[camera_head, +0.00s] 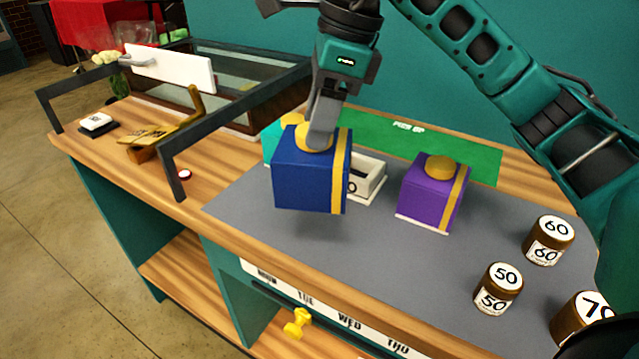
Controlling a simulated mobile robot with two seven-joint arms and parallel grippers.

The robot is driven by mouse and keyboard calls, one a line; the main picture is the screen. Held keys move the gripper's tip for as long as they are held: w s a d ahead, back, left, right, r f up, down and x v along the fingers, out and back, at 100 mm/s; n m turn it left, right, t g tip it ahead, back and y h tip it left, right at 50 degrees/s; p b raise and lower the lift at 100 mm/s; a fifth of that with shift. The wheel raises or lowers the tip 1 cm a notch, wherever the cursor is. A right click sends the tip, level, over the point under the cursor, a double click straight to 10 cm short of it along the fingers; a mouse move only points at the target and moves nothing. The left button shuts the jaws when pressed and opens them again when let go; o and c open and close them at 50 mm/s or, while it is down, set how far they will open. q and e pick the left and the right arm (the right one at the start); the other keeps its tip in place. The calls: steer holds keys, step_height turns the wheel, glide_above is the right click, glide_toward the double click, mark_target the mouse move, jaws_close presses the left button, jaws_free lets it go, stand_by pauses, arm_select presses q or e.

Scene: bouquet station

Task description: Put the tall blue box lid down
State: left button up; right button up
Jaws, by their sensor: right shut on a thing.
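The tall blue box lid (308,186) is dark blue with a yellow band and a yellow knob on top. My right gripper (321,138) points down from above and is shut on this knob. The lid hangs upright over the grey mat (300,262), with a soft shadow below its lower edge. It partly hides a white open box base (371,185) just behind and to its right. My left gripper is not in view.
A purple box (432,195) with a yellow knob stands to the right. A turquoise box (270,145) is partly hidden behind the lid. Brown weights, including the 50 weight (497,289), stand front right. A black-framed glass case (245,85) is at left. The mat's front left is clear.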

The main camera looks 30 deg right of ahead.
step_height(320, 180, down, 10)
stand_by(0.5)
steer(key=shift+f+b, duration=0.15)
steer(key=shift+b, duration=0.2)
steer(key=shift+f, duration=0.15)
steer(key=o, duration=1.3)
steer(key=p+v, duration=0.1)
steer(key=v, duration=1.1)
steer(key=shift+r, duration=0.25)
